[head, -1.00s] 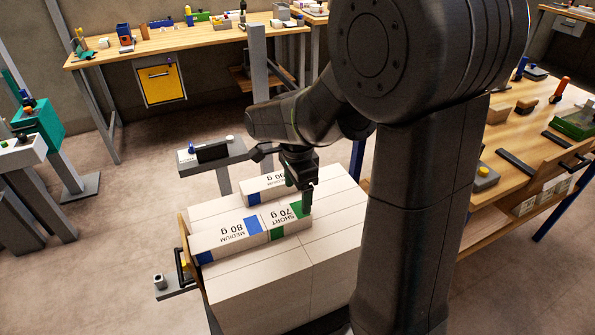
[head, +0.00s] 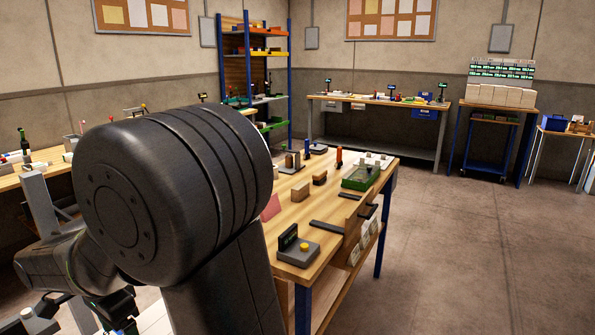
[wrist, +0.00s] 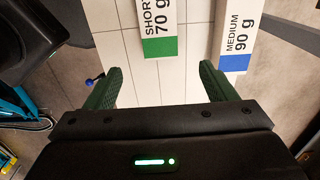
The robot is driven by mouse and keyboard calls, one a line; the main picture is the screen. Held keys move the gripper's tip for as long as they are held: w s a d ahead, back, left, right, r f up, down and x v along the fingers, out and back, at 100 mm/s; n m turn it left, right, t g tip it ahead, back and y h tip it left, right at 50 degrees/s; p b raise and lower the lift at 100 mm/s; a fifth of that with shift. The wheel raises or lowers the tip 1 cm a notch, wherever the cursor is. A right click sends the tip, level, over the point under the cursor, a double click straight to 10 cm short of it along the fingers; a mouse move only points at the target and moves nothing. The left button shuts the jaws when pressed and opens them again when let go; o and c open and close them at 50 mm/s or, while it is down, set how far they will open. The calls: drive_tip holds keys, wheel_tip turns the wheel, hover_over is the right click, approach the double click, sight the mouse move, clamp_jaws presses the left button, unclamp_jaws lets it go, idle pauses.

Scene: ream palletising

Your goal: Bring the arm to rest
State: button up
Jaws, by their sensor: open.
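My gripper (wrist: 160,88) is open in the wrist view, with its two green fingers apart and nothing between them. Ahead of the fingers lie a white ream marked SHORT 70 g (wrist: 159,20) with a green end and a ream marked MEDIUM 90 g (wrist: 237,38) with a blue end. In the head view my arm fills the lower left, and my gripper is only partly visible there, low at the edge.
A wooden workbench (head: 326,240) with a scale (head: 298,250) and a green tray (head: 361,177) stands just right of my arm. A shelf rack (head: 265,80), a far bench (head: 375,104) and a white stack on a stand (head: 499,96) are at the back. The floor at right is clear.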

wheel_tip(320, 180, down, 12)
drive_tip(key=shift+b, duration=0.35)
drive_tip(key=shift+w+f, duration=0.1)
drive_tip(key=shift+f, duration=0.05)
drive_tip(key=shift+w+d, duration=0.15)
drive_tip(key=shift+w, duration=0.05)
drive_tip(key=shift+s, duration=0.1)
